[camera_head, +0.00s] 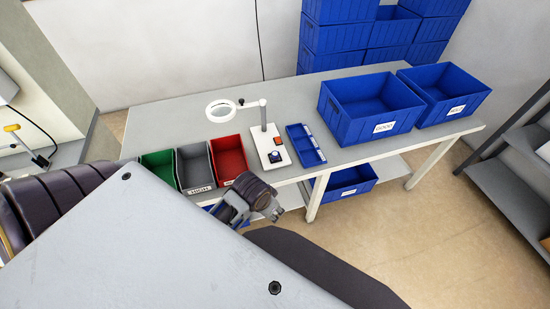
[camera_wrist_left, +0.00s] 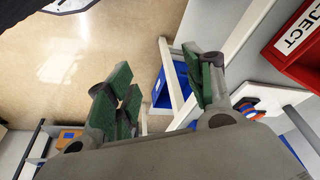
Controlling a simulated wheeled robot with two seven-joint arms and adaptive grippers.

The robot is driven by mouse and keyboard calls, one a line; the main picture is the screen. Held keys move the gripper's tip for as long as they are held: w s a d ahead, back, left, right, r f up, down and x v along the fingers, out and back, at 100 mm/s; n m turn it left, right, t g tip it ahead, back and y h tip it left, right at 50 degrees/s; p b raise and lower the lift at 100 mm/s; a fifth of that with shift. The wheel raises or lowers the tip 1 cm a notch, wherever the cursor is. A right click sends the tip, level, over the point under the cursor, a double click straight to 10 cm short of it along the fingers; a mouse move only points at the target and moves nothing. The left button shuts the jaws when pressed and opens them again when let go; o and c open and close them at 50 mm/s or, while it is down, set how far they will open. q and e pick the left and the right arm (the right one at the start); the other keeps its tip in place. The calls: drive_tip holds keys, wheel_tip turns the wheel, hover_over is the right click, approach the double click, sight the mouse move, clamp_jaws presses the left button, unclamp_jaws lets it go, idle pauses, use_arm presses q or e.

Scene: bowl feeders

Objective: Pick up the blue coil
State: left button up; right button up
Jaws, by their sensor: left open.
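A small round dark-blue thing, which looks like the blue coil (camera_head: 275,156), sits on the front part of the white base of the magnifier lamp (camera_head: 262,158). In the left wrist view blue shows on the white base at the right (camera_wrist_left: 247,106), partly behind my gripper; its shape is hard to make out. My left gripper (camera_head: 275,212) is in front of the table's front edge, nearer to me than the coil and apart from it. In the left wrist view the gripper (camera_wrist_left: 162,92) is open, with nothing between its green pads. My right gripper does not show.
An orange-red square (camera_head: 278,141) is on the lamp base behind the coil. Green (camera_head: 158,168), grey (camera_head: 195,168) and red (camera_head: 229,156) bins stand left of the lamp. A divided blue tray (camera_head: 306,145) and large blue crates (camera_head: 370,105) stand right. A blue bin (camera_head: 350,181) is below the table.

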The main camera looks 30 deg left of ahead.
use_arm(q)
drive_tip(key=w+d+r+m+t, duration=0.2)
drive_tip(key=w+r+m+t, duration=0.85)
drive_tip(key=w+r, duration=1)
drive_tip(key=w+d+r+m+h, duration=0.2)
drive_tip(key=d+r+m+h, duration=0.2)
drive_tip(key=d+m+h, duration=0.6)
drive_tip(key=w+d+r+m+h, duration=0.1)
drive_tip(key=d+r+m+h, duration=0.4)
drive_tip(key=m, duration=0.8)
drive_tip(key=s+a+f+m+g+y, duration=0.2)
drive_tip(key=a+f+m+g+y, duration=0.35)
drive_tip(key=f+m+g, duration=0.7)
drive_tip(key=a+f+m+y, duration=0.2)
drive_tip(key=a+y, duration=0.2)
drive_tip(key=a, duration=0.9)
drive_tip(key=a+f+m+g+y, duration=0.1)
drive_tip(key=a+f+m+y, duration=0.1)
drive_tip(key=a, duration=1.1)
drive_tip(key=shift+f+m+y+b, duration=0.3)
drive_tip(key=shift+m+y, duration=0.3)
drive_tip(key=shift+y, duration=0.45)
